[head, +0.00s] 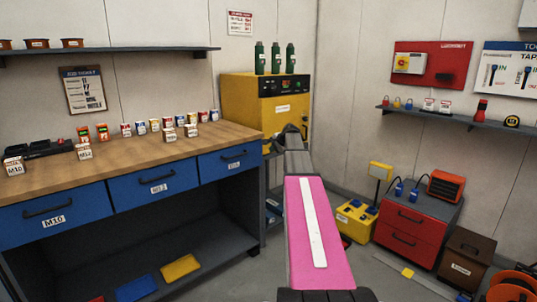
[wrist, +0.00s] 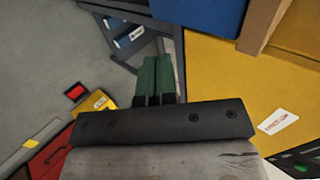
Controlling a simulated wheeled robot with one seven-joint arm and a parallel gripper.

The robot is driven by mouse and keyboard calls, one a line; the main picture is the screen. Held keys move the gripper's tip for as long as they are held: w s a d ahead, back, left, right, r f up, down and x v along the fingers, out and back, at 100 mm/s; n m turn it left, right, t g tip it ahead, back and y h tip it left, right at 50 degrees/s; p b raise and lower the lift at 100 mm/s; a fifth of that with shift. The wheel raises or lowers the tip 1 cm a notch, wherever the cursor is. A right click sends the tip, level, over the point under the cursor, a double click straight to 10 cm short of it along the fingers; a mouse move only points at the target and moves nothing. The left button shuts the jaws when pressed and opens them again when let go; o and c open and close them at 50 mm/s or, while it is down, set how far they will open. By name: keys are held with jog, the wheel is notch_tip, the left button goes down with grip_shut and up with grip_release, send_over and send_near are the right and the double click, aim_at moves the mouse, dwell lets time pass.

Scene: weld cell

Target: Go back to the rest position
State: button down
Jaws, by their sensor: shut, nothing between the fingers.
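My gripper (wrist: 157,62) shows in the wrist view as two dark green fingers side by side, shut with nothing held. In the head view my arm, with a pink panel and a white stripe, reaches forward from the bottom centre. Its dark end (head: 291,131) is in front of the yellow cabinet (head: 240,100), by the right end of the workbench (head: 130,157). The fingers themselves cannot be made out in the head view. The wrist view shows the yellow cabinet (wrist: 225,80) to the right of the fingers and a blue drawer (wrist: 205,15) above them.
Small labelled boxes and cans stand on the workbench. Three green bottles (head: 275,58) stand on the cabinet. A red drawer unit (head: 415,225), a yellow case (head: 356,218) and a brown box (head: 466,258) stand on the floor at right. A wall shelf (head: 455,117) is above.

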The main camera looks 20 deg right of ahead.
jog(key=shift+v, duration=0.95)
jog(key=s+a+f+n+g, duration=0.5)
jog(key=s+a+f+n, duration=0.1)
jog(key=s+a+f, duration=1.1)
jog(key=s+a+f+n+g+h, duration=0.1)
jog(key=s+a+f+n, duration=0.3)
jog(key=s, duration=0.7)
jog(key=s+a+f+n+g+h, duration=0.2)
jog(key=s+a+f+n, duration=0.2)
jog(key=s+a+f, duration=0.3)
jog(key=s+a, duration=0.1)
jog(key=s, duration=0.4)
jog(key=shift+a+f+g, duration=0.3)
jog(key=shift+g, duration=0.1)
